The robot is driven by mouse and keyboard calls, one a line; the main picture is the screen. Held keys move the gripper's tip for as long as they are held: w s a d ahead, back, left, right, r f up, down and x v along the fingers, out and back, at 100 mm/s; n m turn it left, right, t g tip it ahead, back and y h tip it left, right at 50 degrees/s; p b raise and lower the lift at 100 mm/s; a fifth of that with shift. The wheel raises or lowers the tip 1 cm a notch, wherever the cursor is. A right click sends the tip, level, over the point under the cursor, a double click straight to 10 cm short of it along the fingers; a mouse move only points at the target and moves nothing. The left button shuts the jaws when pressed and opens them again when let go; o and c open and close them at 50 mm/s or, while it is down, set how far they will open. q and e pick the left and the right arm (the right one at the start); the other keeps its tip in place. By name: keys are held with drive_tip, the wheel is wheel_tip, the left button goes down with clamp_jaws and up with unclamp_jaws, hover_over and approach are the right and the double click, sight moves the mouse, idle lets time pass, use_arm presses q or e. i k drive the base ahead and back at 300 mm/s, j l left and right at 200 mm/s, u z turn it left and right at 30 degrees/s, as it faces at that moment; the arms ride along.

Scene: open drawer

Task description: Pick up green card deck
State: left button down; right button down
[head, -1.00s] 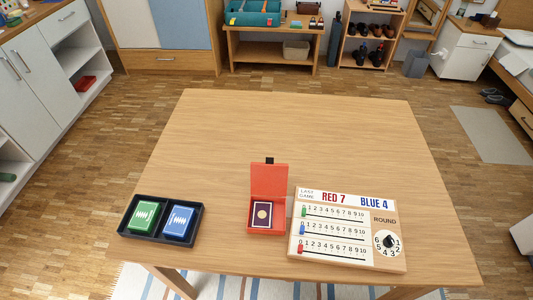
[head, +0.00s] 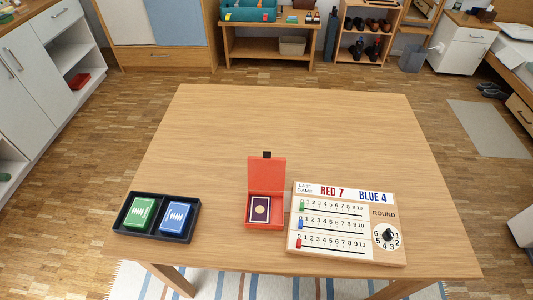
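The green card deck (head: 140,213) lies in the left compartment of a black tray (head: 152,233) at the front left of the wooden table. A blue card deck (head: 176,217) lies in the right compartment of the same tray. Neither of my grippers is in the head view, and nothing touches the decks.
The wooden table (head: 290,125) is clear across its middle and back. An open red box (head: 266,180) with a dark card deck (head: 260,209) stands right of the tray. A wooden scoreboard (head: 345,245) lies at the front right. White cabinets (head: 40,75) stand at the left.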

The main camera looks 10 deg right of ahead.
sight(140, 214)
drive_tip(key=j+z, duration=0.15)
drive_tip(key=j, duration=0.25)
drive_tip(key=j+z, duration=0.2)
drive_tip(key=j, duration=0.2)
drive_tip(key=k+j+z, duration=0.15)
drive_tip(key=j, duration=0.25)
drive_tip(key=k+j+z, duration=0.2)
drive_tip(key=j, duration=0.2)
drive_tip(key=j+z, duration=0.15)
drive_tip(key=j, duration=0.25)
